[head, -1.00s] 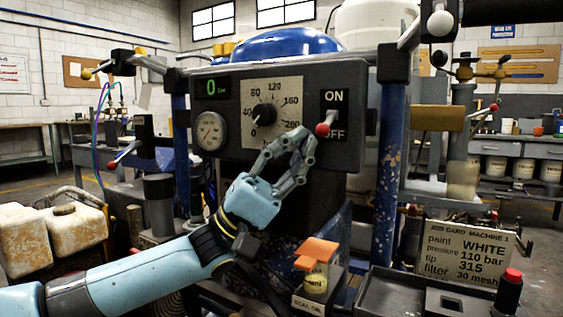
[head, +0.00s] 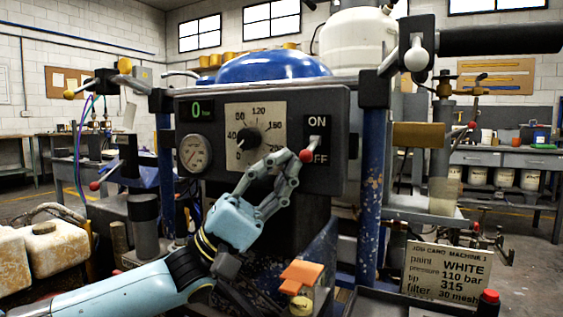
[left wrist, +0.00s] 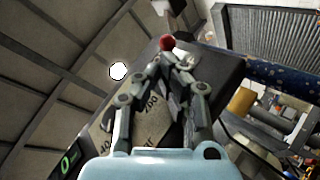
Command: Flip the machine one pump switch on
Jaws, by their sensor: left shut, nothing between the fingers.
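The pump switch (head: 315,140) is a light lever with a red ball tip on a black ON/OFF plate (head: 324,183) at the right of the grey control panel. Its lever slants down and the red ball sits beside the OFF lettering. My left gripper (head: 288,160) is shut and empty, with its fingertips just left of and slightly below the ball. In the left wrist view the red ball (left wrist: 167,43) shows just beyond the closed fingertips (left wrist: 172,62). I cannot tell whether they touch. My right gripper is out of view.
A dial (head: 248,139), a pressure gauge (head: 195,153) and a green display reading 0 share the panel. A blue post (head: 370,195) stands right of it. Stained jugs (head: 53,248) stand left.

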